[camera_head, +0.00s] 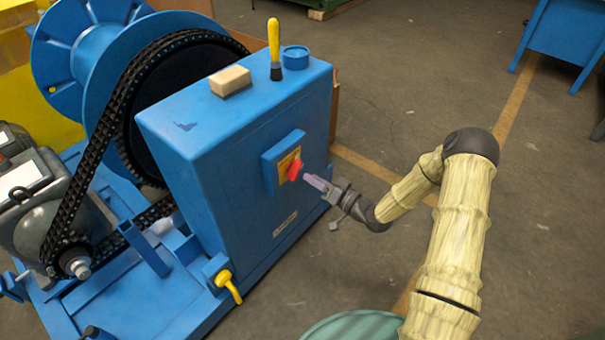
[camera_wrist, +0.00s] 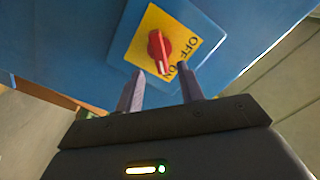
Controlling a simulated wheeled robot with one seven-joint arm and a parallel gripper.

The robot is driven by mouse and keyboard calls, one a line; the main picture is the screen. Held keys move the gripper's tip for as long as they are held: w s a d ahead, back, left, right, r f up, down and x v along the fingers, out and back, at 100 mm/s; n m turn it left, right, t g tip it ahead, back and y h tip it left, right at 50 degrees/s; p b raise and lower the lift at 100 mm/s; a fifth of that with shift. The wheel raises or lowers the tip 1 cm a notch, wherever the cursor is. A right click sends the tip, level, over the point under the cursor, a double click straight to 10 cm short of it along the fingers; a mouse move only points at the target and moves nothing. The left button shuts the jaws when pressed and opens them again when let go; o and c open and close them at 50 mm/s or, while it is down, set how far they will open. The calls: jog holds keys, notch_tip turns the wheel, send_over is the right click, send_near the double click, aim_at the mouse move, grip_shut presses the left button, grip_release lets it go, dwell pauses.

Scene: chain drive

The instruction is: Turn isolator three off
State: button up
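A red rotary switch knob (camera_head: 294,170) sits on a yellow plate (camera_head: 286,160) on a small blue box fixed to the side of the large blue cabinet (camera_head: 230,180). In the wrist view the red knob (camera_wrist: 159,50) shows on its yellow plate (camera_wrist: 185,38), with the words OFF and ON beside it. The knob's white mark points toward ON. My gripper (camera_head: 308,178) is just in front of the knob. In the wrist view its two fingers (camera_wrist: 160,85) are apart with nothing between them, and the knob lies beyond their tips. I cannot read an isolator number.
A sponge-like block (camera_head: 230,81), a yellow-handled tool (camera_head: 274,45) and a blue cup-like ring (camera_head: 295,57) stand on the cabinet top. A black chain (camera_head: 100,150) runs at the left. A yellow lever (camera_head: 228,285) juts out low.

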aim_at(300, 171)
jog(key=x, duration=0.5)
jog(key=shift+w+a+b, duration=0.1)
jog(key=shift+b, duration=0.2)
grip_shut()
